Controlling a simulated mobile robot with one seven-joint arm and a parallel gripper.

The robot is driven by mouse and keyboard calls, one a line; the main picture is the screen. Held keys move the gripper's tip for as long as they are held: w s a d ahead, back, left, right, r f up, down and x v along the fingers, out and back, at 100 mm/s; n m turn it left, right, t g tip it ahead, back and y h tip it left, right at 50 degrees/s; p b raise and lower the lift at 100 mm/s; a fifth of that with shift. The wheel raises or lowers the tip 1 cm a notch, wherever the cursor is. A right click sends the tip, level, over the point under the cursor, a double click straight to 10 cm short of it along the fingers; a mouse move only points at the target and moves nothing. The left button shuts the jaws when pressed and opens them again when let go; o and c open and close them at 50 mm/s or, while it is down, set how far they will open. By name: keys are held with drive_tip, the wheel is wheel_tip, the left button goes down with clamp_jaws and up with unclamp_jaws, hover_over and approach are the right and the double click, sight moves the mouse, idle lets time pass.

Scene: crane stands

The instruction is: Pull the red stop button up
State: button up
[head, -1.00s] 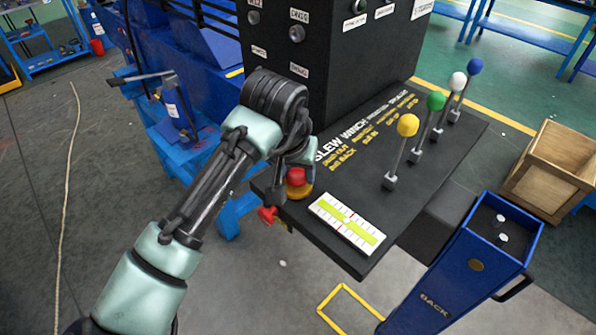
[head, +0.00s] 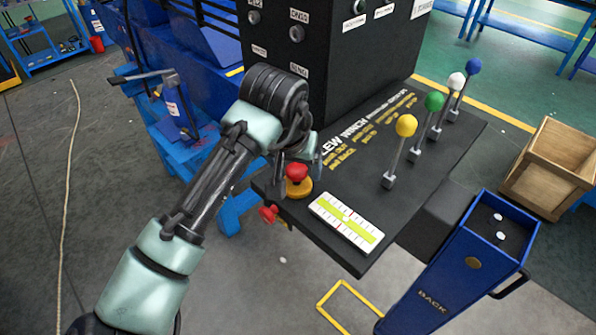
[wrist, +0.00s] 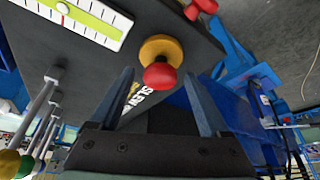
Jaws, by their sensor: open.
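The red stop button (head: 297,172) sits on a round yellow base (head: 298,188) near the left front corner of the black control panel. In the wrist view the red button (wrist: 159,76) lies just beyond the fingertips, about midway between them. My gripper (wrist: 158,85) is open and empty, its two dark fingers apart. In the head view my gripper (head: 296,160) is at the button, partly hidden behind my wrist. I cannot tell from the views whether a finger touches the button.
A second red knob (head: 268,214) sticks out of the panel's front left edge. A white-and-green level scale (head: 346,221) lies right of the button. Several levers, including a yellow-topped one (head: 406,126), stand further right. The dark cabinet (head: 335,55) rises behind.

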sight(296, 169)
drive_tip(key=shift+r+p, duration=3.2)
drive_tip(key=shift+r, duration=0.35)
drive_tip(key=shift+f, duration=0.1)
